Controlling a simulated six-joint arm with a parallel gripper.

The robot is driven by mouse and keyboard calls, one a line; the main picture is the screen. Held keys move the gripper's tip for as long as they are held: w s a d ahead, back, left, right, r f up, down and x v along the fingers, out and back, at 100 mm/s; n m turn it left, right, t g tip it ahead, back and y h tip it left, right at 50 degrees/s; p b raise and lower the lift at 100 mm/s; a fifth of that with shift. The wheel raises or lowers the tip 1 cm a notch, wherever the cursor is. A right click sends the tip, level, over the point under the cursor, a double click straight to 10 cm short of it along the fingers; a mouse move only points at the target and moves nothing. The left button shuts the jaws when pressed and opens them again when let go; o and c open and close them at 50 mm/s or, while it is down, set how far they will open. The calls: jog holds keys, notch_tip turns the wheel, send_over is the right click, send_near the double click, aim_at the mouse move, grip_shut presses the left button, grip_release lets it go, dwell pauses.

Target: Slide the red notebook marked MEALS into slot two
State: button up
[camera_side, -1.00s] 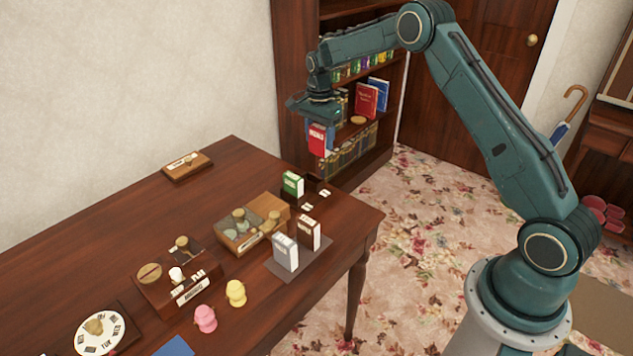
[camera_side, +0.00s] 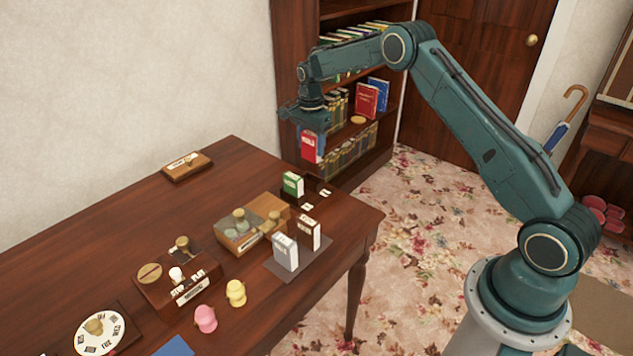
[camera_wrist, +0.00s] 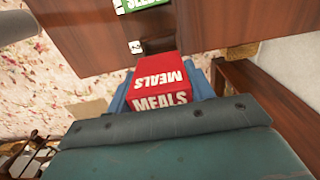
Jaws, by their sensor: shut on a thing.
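The red notebook (camera_side: 309,147) hangs upright in my gripper (camera_side: 312,128), in the air beyond the table's far right corner in the side view. In the wrist view the red notebook (camera_wrist: 160,82) shows MEALS on its top and front faces, with the blue jaws (camera_wrist: 163,93) shut on both sides of it. A green notebook (camera_side: 293,184) stands near the table's far right corner; part of it shows in the wrist view (camera_wrist: 143,3). Small white labels (camera_side: 324,193) lie beside it. One label (camera_wrist: 136,46) shows a numeral too small to read surely. The slot openings are hard to make out.
A grey box (camera_side: 286,252) and a brown box (camera_side: 309,232) stand on a dark mat (camera_side: 319,258) near the right edge. A wooden tray (camera_side: 268,204) with round pieces lies left of them. The bookshelf (camera_side: 292,60) stands behind my gripper.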

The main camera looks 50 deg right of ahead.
aim_at(311, 133)
jog(key=shift+f, duration=2.7)
jog(key=shift+f, duration=2)
jog(key=o, duration=1.1)
jog(key=shift+r, duration=0.1)
notch_tip(311, 133, up, 14)
jog(key=shift+f, duration=0.2)
dwell(0.5)
